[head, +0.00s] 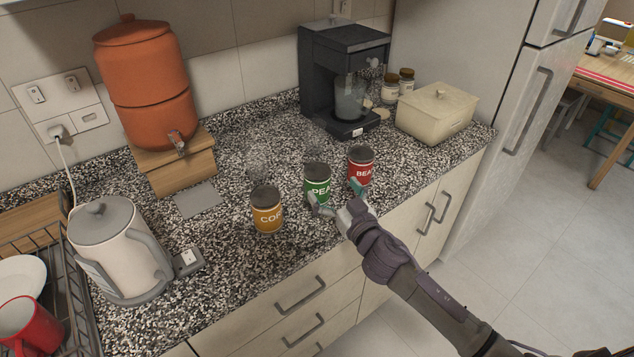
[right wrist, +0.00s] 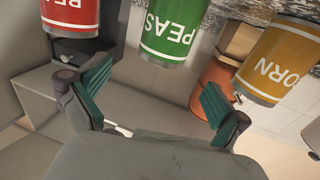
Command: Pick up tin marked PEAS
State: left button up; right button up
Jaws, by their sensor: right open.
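The green tin marked PEAS (head: 317,181) stands upright on the speckled counter, between an orange tin marked CORN (head: 267,211) and a red tin whose label begins BEA (head: 361,166). My right gripper (head: 336,198) is open at the front of the green tin, and one finger overlaps its lower edge in the head view. In the right wrist view, the green tin (right wrist: 172,30) appears upside down beyond the spread fingers (right wrist: 157,82). The red tin (right wrist: 70,14) and the orange tin (right wrist: 280,60) flank it. I cannot tell whether a finger touches a tin. My left gripper is not in view.
A kettle (head: 115,250), a dish rack (head: 55,285) and an orange water dispenser (head: 145,85) stand to the left. A coffee machine (head: 335,70), jars and a cream box (head: 437,112) stand behind, to the right.

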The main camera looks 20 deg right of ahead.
aim_at(317, 169)
jog(key=shift+w+a, duration=0.1)
jog(key=shift+w, duration=1.1)
jog(key=w, duration=0.2)
jog(key=w+a+p, duration=0.1)
jog(key=w, duration=0.2)
jog(key=shift+w+a+f, duration=0.15)
jog(key=shift+w, duration=0.1)
jog(key=shift+s, duration=0.1)
jog(key=shift+c, duration=1.2)
jog(key=c, duration=1.3)
jog(key=shift+c, duration=0.7)
